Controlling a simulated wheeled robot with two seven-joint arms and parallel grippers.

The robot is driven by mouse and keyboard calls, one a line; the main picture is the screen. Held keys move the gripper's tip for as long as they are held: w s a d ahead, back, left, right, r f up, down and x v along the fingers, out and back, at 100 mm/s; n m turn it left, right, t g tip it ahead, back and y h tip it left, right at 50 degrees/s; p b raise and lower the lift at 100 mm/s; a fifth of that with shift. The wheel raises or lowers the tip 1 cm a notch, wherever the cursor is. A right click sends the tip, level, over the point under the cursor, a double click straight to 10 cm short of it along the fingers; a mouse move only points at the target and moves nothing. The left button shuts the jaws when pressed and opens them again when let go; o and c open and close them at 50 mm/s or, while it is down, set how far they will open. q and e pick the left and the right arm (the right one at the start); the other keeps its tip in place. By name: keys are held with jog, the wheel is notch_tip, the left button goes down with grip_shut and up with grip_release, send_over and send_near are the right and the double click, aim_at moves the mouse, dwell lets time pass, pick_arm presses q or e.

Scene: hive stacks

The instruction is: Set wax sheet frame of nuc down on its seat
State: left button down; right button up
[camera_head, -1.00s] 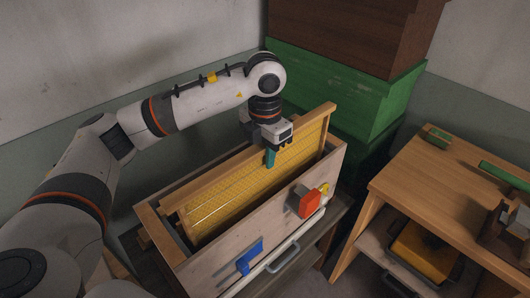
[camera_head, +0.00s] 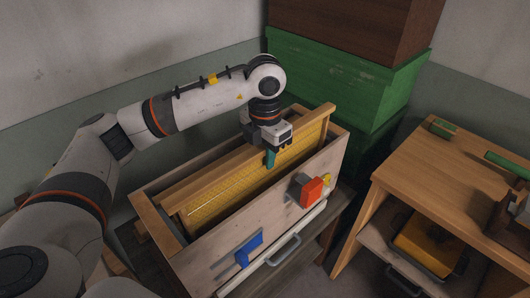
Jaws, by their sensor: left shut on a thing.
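The wax sheet frame (camera_head: 240,182) has a wooden top bar and a yellow comb-patterned sheet. It stands upright, lengthwise, in the pale wooden nuc box (camera_head: 220,255). Its upper part shows above the box rim and its lower part is hidden behind the front wall. The right end of its top bar stands above the box's right end. My left gripper (camera_head: 270,158) is shut on the frame's top bar near the middle, with a teal finger against the near face. Whether the bar ends touch their seats I cannot tell. My right gripper is not in view.
A red block (camera_head: 311,191) and a blue block (camera_head: 248,250) are on the nuc's front face, above a grey handle (camera_head: 284,253). Green and brown hive boxes (camera_head: 340,80) stand behind. A wooden bench (camera_head: 450,180) with tools stands at right.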

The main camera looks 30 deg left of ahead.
aim_at(265, 172)
pick_arm(q)
jog(key=shift+f+b, duration=1.35)
jog(key=shift+f, duration=0.55)
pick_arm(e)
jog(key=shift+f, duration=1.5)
pick_arm(q)
jog(key=shift+f+b, duration=0.75)
jog(key=shift+f, duration=0.2)
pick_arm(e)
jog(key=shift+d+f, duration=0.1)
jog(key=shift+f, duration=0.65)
